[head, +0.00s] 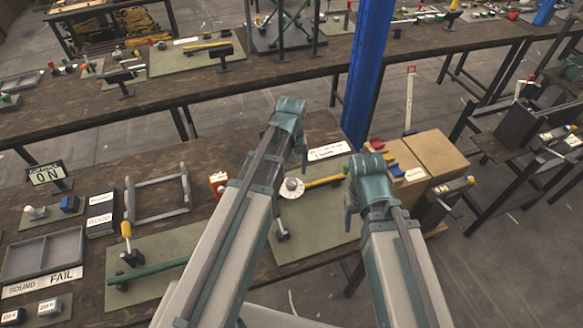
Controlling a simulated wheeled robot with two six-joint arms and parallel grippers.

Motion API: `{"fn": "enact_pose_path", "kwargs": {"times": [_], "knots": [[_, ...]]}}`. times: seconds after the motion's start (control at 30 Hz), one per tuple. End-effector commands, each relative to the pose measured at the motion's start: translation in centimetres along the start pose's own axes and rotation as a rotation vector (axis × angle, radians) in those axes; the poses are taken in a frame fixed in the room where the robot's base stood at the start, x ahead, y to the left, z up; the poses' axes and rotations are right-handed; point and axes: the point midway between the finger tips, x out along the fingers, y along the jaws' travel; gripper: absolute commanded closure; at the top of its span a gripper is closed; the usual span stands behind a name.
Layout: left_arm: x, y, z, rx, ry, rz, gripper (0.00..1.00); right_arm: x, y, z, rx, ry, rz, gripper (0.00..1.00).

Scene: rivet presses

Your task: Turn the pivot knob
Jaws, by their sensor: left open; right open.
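A pale round disc (292,187) with a small centre hub sits on a green mat (310,232) on the near bench. A yellow handle (325,181) runs right from beside it. The disc looks like the pivot knob, but no label confirms this. My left gripper (298,135) is open, behind and above the disc in the picture. My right gripper (352,195) is open, near the right end of the yellow handle. My arms hide parts of both grippers and of the mat. I see no contact with the disc.
A second press with a yellow knob (125,229) and green bar (150,269) stands left. Cardboard boxes (440,154) and a blue post (369,70) stand at the right and back.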

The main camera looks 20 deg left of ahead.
Motion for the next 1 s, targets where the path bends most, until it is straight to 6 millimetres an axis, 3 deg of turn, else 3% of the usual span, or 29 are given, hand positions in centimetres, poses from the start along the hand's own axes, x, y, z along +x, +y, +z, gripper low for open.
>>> {"fn": "enact_pose_path", "kwargs": {"times": [0.03,0.5,1.0], "knots": [[-1.6,0.0,0.0,0.000,0.000,0.000,0.21,-1.6,0.1,0.1,0.000,0.000,0.000,0.38],[-7.9,0.0,0.0,0.000,0.000,0.000,0.21,-7.8,0.7,0.5,0.008,0.000,-0.002,0.38],[-8.2,0.0,0.0,0.000,0.000,0.000,0.21,-8.1,0.8,0.5,0.010,0.000,-0.002,0.38]]}}
